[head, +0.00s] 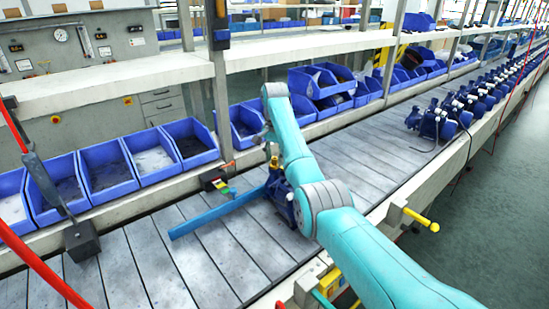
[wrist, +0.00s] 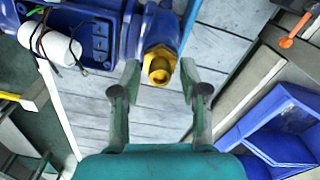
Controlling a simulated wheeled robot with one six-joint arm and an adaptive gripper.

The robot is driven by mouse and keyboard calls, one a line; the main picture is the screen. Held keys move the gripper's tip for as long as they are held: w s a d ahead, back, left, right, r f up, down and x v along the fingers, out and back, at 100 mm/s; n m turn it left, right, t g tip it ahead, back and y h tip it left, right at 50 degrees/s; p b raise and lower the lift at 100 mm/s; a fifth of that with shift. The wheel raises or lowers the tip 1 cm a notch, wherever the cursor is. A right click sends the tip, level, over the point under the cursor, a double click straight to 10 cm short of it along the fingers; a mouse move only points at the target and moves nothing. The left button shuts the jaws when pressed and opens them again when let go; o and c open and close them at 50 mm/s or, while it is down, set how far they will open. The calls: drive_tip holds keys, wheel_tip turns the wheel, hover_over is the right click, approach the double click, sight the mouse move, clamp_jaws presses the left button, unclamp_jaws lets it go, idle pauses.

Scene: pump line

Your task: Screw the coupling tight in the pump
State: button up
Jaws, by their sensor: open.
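The coupling (wrist: 158,66) is a brass-yellow hex piece on the blue pump (wrist: 88,35), seen in the wrist view at the top centre. My gripper (wrist: 160,75) is open, with one finger on each side of the coupling in the picture and a gap on both sides. I cannot tell whether the fingertips are level with it in depth. In the head view the pump (head: 281,196) stands on the slatted line below my arm, with the brass coupling (head: 273,163) at its top. My fingers are hard to make out there.
A long blue bar (head: 215,214) lies left of the pump on the line. Blue bins (head: 108,168) stand along the back edge, and a post (head: 219,90) rises left of my arm. Several more pumps (head: 437,120) stand farther right. A yellow handle (head: 421,219) sticks out at the front edge.

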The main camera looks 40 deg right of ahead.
drive_tip(key=shift+n, duration=1.7)
clamp_jaws()
drive_tip(key=shift+m, duration=1.8)
drive_tip(key=shift+m, duration=1.7)
